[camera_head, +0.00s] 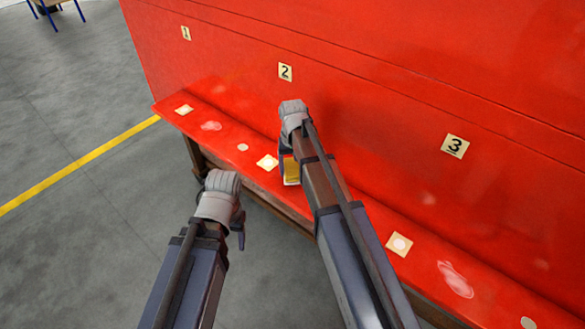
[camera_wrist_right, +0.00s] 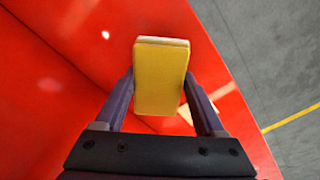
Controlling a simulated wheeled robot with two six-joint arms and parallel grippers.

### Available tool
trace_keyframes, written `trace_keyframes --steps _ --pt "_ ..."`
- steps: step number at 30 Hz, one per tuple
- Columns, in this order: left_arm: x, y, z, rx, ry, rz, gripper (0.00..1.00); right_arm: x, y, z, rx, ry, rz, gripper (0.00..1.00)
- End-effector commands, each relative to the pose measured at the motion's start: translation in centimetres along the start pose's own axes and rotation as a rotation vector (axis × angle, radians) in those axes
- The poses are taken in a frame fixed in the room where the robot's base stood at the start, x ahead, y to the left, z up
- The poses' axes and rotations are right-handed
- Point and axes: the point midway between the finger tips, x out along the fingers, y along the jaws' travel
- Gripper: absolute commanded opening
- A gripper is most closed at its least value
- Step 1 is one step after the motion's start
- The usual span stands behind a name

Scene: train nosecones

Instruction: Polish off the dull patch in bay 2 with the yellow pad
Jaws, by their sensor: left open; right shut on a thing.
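The yellow pad (camera_head: 291,171) is held in my right gripper (camera_head: 288,150), over the red ledge (camera_head: 325,204) below label 2 (camera_head: 285,71). In the right wrist view the pad (camera_wrist_right: 160,78) sits between the two fingers, which are shut on it. I cannot tell whether the pad touches the red surface. A faint pale patch (camera_wrist_right: 50,85) shows on the red there. I cannot make out which mark is the dull patch of bay 2; my right arm hides part of the ledge. My left gripper (camera_head: 240,232) is open and empty in front of the ledge.
Label 1 (camera_head: 186,33) and label 3 (camera_head: 455,145) mark the red wall (camera_head: 370,105). Pale smudges (camera_head: 211,126) (camera_head: 455,279) and cream squares (camera_head: 267,162) (camera_head: 399,244) lie along the ledge. Open grey floor (camera_head: 90,225) with a yellow line (camera_head: 80,163) is to the left.

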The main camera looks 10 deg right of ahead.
Motion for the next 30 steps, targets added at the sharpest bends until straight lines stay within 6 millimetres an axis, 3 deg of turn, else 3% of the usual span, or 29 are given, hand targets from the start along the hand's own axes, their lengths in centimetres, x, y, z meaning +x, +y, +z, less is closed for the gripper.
trace_keyframes --steps 1,10,23,30 --pt "-1.1 -0.1 0.1 0.0 0.0 0.0 0.63 -1.1 0.0 0.0 0.0 0.0 0.0 0.19" --pt "-3.8 -0.4 0.2 0.0 0.0 0.0 0.63 -3.8 0.0 0.0 0.0 0.0 0.0 0.19" --pt "-4.0 -0.4 0.2 0.0 0.0 0.0 0.63 -4.1 0.0 0.0 0.0 0.0 0.0 0.19" --pt "-6.0 -0.6 0.3 0.0 0.0 0.0 0.63 -6.0 0.0 0.0 0.0 0.0 0.0 0.19"
